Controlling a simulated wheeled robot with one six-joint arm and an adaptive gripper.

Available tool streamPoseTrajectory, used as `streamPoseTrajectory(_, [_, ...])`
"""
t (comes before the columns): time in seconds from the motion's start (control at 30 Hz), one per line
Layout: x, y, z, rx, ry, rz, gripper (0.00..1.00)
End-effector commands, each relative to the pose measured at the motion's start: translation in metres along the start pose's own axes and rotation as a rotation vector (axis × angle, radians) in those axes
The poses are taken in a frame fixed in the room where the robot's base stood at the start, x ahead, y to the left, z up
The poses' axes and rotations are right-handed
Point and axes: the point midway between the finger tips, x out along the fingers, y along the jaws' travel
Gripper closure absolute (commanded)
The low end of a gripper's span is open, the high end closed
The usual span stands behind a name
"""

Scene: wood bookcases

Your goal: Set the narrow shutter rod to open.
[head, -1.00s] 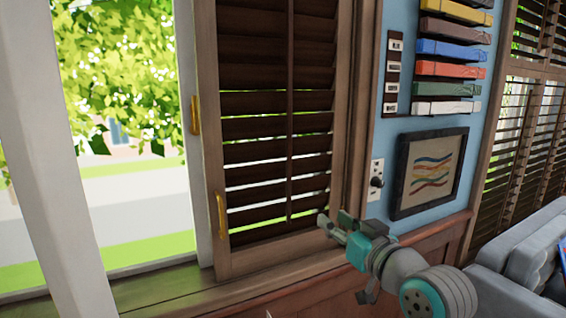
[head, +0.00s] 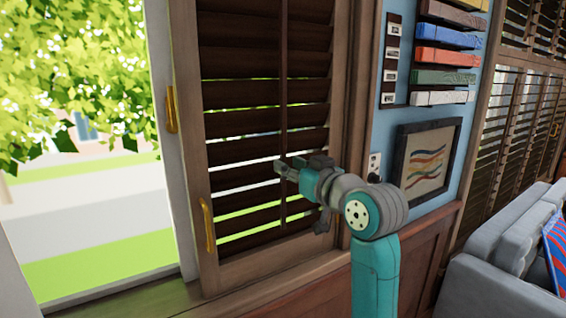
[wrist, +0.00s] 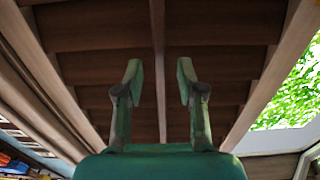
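The narrow shutter rod (head: 284,105) is a thin dark vertical strip down the middle of the brown slatted shutter panel (head: 186,190). In the wrist view the rod (wrist: 158,45) runs down the picture between my two fingers. My gripper (head: 282,166) is in front of the lower half of the shutter, at the rod's line, and hides part of it. In the wrist view my gripper (wrist: 159,78) is open, with a clear gap between the fingers. I cannot tell whether the fingertips reach the rod. The slats are tilted, with light showing between the lower ones.
Yellow handles (head: 207,225) sit on the shutter's left edge and on the window frame (head: 171,109). A framed picture (head: 427,163) and a dark wall knob hang to the right. A grey sofa (head: 490,250) stands at lower right.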

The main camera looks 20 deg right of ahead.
Motion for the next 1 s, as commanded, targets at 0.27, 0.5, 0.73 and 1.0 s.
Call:
streamPoseTrajectory(0.27, [0.031,0.000,0.000,0.001,0.000,-0.001,0.61])
streamPoseTrajectory(0.5, [0.035,0.000,0.000,0.000,0.000,0.000,0.61])
streamPoseTrajectory(0.73, [0.035,0.000,0.000,0.000,0.000,0.000,0.86])
streamPoseTrajectory(1.0, [0.035,0.000,0.000,0.000,0.000,0.000,1.00])
